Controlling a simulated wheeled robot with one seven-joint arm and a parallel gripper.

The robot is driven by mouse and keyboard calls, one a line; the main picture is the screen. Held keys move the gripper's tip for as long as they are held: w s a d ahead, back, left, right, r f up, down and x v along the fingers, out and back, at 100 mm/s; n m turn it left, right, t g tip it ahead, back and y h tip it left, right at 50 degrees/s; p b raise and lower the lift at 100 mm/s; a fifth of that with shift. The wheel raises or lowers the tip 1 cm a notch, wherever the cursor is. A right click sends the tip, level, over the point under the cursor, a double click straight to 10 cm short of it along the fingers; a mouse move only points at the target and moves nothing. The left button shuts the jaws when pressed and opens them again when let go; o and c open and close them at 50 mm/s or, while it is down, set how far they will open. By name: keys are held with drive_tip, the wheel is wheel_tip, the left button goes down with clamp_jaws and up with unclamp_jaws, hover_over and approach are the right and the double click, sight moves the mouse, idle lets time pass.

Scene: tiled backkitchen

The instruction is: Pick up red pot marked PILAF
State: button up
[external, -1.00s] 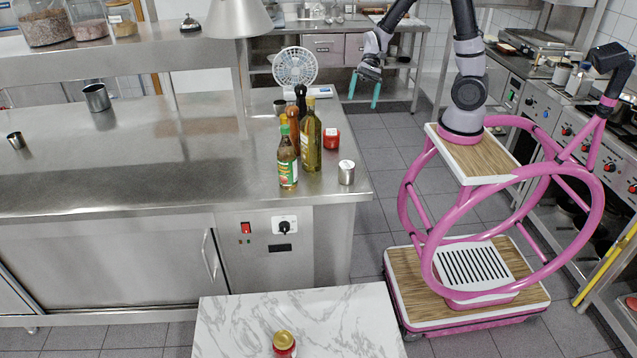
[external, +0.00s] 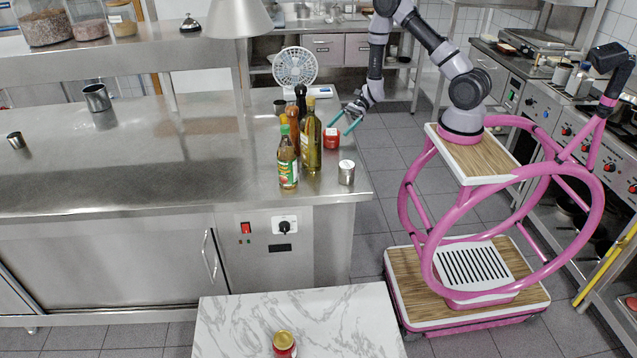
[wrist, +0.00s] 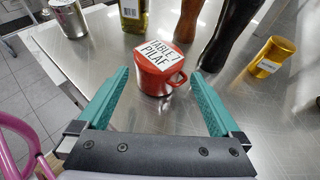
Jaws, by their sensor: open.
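The red pot (external: 331,140) stands on the steel counter near its right end, behind the bottles. In the wrist view the red pot (wrist: 155,75) has a white label on top reading "TABLE 7 PILAF" and a handle at its right. My gripper (external: 343,122) reaches in from the right, just beside the pot. In the wrist view my gripper (wrist: 160,95) is open, with one teal finger to each side of the pot. The pot stands in front of and between the fingers, and no contact shows.
Oil and sauce bottles (external: 311,143) stand close to the pot. A metal tin (external: 346,172) is near the counter's front right corner. A gold tin (wrist: 272,57) stands right of the pot in the wrist view. A white fan (external: 295,68) is behind. The counter's left part is mostly clear.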

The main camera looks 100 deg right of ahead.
sight(325, 142)
drive_tip(key=shift+r+x, duration=0.2)
drive_tip(key=shift+x, duration=2.7)
drive_tip(key=shift+a, duration=0.2)
drive_tip(key=c, duration=1.4)
